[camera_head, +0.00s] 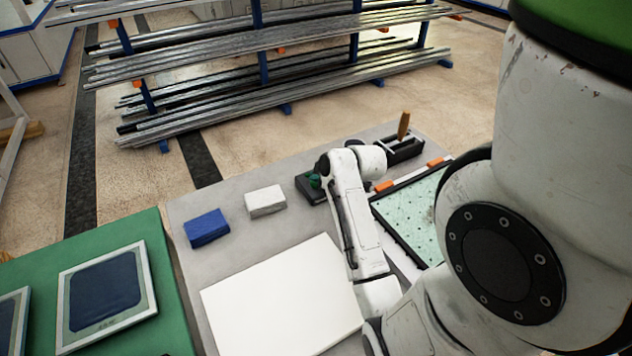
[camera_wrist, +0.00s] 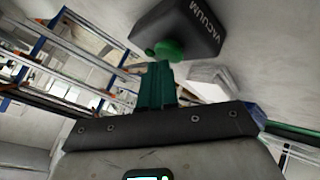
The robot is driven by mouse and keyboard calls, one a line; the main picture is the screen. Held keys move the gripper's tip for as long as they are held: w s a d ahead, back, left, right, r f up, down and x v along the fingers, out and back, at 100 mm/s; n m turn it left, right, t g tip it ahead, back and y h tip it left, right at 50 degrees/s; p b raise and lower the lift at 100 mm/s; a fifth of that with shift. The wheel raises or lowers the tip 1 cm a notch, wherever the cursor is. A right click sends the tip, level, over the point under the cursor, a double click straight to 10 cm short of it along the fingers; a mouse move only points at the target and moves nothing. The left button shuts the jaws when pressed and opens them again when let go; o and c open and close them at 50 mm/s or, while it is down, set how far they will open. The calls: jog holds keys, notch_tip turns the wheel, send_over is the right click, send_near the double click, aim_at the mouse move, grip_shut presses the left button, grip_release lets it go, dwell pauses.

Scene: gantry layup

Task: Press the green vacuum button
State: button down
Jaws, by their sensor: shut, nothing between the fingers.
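The vacuum control is a black box (camera_wrist: 178,28) with the white word VACUUM on it, in the wrist view. Its round green button (camera_wrist: 172,50) faces my fingers. My gripper (camera_wrist: 157,66) has dark green fingers, shut together and empty, with their tips right at the button in the picture. I cannot tell whether they touch it. In the head view the black box (camera_head: 308,188) sits on the grey table beside the end of my arm. A small green patch shows there, but I cannot tell button from fingertips.
A white block (camera_head: 265,201) and a blue block (camera_head: 206,228) lie left of the box. A white sheet (camera_head: 285,298) lies in front. A black-framed pale green perforated panel (camera_head: 412,222) lies right, behind my arm. A black holder (camera_head: 404,150) with a wooden handle stands behind.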

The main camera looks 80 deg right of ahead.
jog(key=shift+f, duration=0.1)
dwell(0.3)
jog(key=shift+f, duration=0.35)
dwell(0.3)
jog(key=shift+r+p, duration=0.35)
jog(key=shift+p, duration=0.05)
notch_tip(320, 180, up, 6)
jog(key=p, duration=0.5)
jog(key=shift+r+p, duration=0.1)
jog(key=shift+p, duration=0.2)
dwell(1.4)
